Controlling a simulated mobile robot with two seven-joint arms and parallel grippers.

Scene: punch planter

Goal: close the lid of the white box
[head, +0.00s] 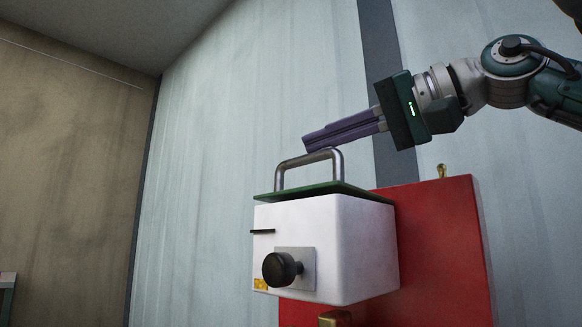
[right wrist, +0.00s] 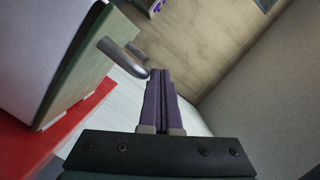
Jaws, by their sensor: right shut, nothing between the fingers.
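The white box (head: 345,245) is fixed against a red panel and has a black knob (head: 279,268) on its front. Its thin green lid (head: 350,190) lies across the top, looking nearly flat; whether it sits fully down I cannot tell. A metal loop handle (head: 278,175) stands up from the lid. My right gripper (head: 306,142) is shut and empty, its purple fingers pointing left just above the handle. In the right wrist view, the fingertips (right wrist: 160,73) appear close beside the handle (right wrist: 118,54); contact is unclear. The green lid (right wrist: 75,75) shows there too. My left gripper is out of view.
The red panel (head: 445,250) rises behind the box and extends to its right, with a small brass piece (head: 441,171) on top. A pale wall (head: 220,150) stands behind.

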